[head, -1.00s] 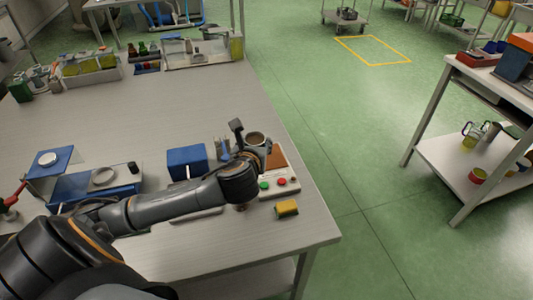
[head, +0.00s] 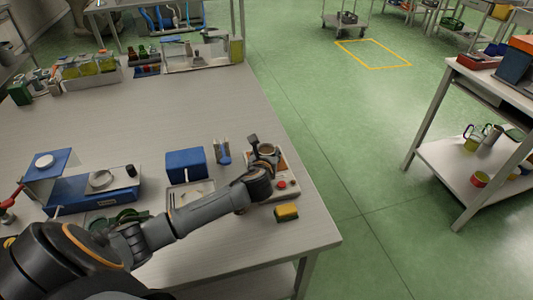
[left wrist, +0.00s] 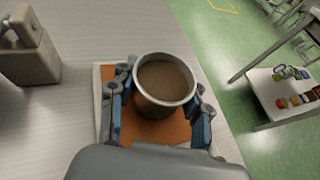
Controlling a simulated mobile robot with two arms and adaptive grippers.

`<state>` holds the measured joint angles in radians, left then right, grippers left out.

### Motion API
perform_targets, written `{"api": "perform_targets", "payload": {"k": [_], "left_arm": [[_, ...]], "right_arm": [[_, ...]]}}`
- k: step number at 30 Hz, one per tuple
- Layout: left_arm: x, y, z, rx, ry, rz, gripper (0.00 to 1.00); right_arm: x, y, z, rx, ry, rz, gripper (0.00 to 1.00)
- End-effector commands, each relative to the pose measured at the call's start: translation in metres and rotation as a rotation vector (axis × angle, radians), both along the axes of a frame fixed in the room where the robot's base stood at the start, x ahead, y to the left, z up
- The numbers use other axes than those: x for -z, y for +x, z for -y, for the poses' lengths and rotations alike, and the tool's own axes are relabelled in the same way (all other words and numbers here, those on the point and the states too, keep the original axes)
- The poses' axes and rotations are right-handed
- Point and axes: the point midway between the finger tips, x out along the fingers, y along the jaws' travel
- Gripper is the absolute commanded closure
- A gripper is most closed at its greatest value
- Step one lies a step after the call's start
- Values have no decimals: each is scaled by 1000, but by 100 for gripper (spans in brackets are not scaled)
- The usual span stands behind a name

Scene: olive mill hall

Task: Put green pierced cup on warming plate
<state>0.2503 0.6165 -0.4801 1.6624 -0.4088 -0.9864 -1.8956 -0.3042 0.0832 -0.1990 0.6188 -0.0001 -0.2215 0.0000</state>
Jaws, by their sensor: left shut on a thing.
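My left gripper (left wrist: 158,112) is shut on a cup (left wrist: 165,82) with a silver rim and a brownish inside; it also shows in the head view (head: 267,149). The cup looks brown and metallic, not clearly green, and I see no holes in its wall. It is upright, over the warming plate, a brown-orange square (left wrist: 178,131) on a pale base with buttons (head: 284,186). I cannot tell whether the cup's bottom touches the plate. The cup's lower part is partly hidden by the gripper. My right gripper is not in view.
A yellow-topped sponge-like block (head: 286,213) lies in front of the plate. Green items (head: 130,215) lie partly behind my arm. The table's right edge is close; its middle is clear.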

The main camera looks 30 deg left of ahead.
Motion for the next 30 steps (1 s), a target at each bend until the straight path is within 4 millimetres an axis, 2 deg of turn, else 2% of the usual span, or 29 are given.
{"api": "perform_targets", "payload": {"k": [8,9,11,12,23,26,30], "left_arm": [[2,0,0,0,0,1,87],[2,0,0,0,0,0,44],[2,0,0,0,0,0,31],[2,0,0,0,0,0,29],[-2,-1,0,0,0,1,29],[-6,-11,5,1,2,-1,29],[-17,-35,18,3,-1,-1,29]], "right_arm": [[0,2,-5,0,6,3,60],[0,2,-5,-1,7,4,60],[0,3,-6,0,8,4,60],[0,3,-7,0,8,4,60],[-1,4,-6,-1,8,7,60],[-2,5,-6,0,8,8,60],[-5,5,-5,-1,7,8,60]]}}
